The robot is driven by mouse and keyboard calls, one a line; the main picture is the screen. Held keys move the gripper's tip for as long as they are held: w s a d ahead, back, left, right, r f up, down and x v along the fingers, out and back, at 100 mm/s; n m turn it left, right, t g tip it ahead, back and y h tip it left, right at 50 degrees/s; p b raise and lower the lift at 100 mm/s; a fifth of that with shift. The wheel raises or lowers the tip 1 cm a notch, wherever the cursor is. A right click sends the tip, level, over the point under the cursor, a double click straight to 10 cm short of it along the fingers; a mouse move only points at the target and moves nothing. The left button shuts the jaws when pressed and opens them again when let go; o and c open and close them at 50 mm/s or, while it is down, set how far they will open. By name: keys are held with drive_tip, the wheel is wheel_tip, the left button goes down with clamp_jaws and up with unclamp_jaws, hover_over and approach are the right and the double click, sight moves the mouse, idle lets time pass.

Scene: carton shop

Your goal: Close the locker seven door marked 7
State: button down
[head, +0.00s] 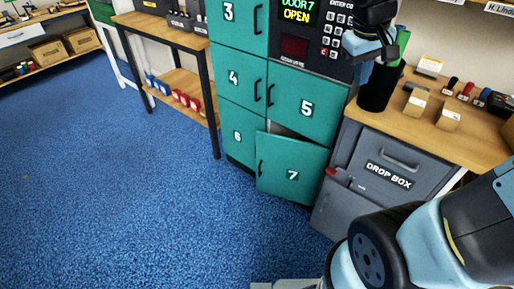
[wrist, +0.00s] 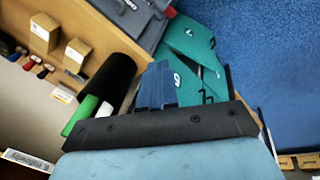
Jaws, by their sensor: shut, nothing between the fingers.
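The teal locker door marked 7 (head: 291,168) is at the bottom of the locker block in the head view. It stands ajar, tilted out from the frame, with a dark gap along its top edge. Its dark handle is on its left side. The screen (head: 296,11) above reads "DOOR 7 OPEN". My gripper (head: 372,45) is up at the right of the keypad panel, well above door 7 and apart from it. In the wrist view its blue fingers (wrist: 157,86) are together and empty, with teal doors beyond them.
A grey drop box (head: 388,172) with a red latch stands right of door 7. A black cup with a green marker (head: 379,86) stands on the wooden counter (head: 487,148) near my gripper. A wooden shelf table is at left. Blue carpet (head: 130,190) in front is clear.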

drive_tip(key=w+a+f+n+t+h, duration=0.1)
drive_tip(key=w+a+f+n+h, duration=0.4)
drive_tip(key=w+f, duration=0.6)
drive_tip(key=w+a+f+n+h, duration=0.45)
drive_tip(key=w+a+f, duration=0.35)
drive_tip(key=f, duration=0.6)
drive_tip(key=w+a+f+n+t, duration=0.2)
drive_tip(key=a+f+n+t, duration=0.25)
drive_tip(key=f, duration=0.35)
drive_tip(key=w+a+f+n+t, duration=0.25)
drive_tip(key=a+f+n, duration=0.2)
drive_tip(key=f, duration=0.45)
drive_tip(key=n+t+y, duration=0.6)
drive_tip(key=n+t, duration=0.1)
drive_tip(key=n, duration=0.4)
approach(259, 143)
drive_tip(key=shift+m, duration=0.25)
drive_tip(key=x, duration=0.6)
drive_tip(key=shift+w, duration=0.4)
